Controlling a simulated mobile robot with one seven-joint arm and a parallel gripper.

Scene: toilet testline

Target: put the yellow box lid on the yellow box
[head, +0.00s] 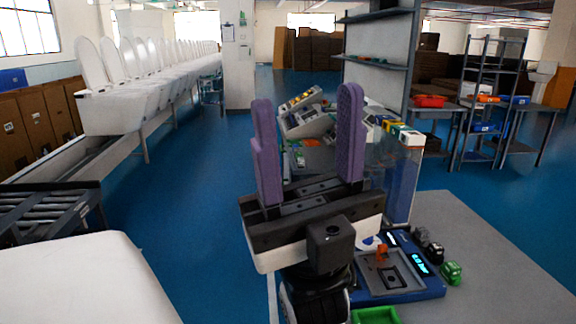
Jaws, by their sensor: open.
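My gripper (308,97) is raised in the middle of the head view. Its two purple fingers point up and stand wide apart, with nothing held between them. I cannot make out the yellow box or its lid for certain. Small yellow patches show on the grey equipment (312,122) behind the fingers, too small to identify. My gripper and wrist hide part of that equipment and part of the grey table (490,270).
A blue fixture (405,290) with an orange part sits on the table, beside small black and green items (452,272). A green tray (375,315) is at the bottom edge. White toilets (120,105) line the left. Metal racks (490,100) stand right. Blue floor lies open left of my gripper.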

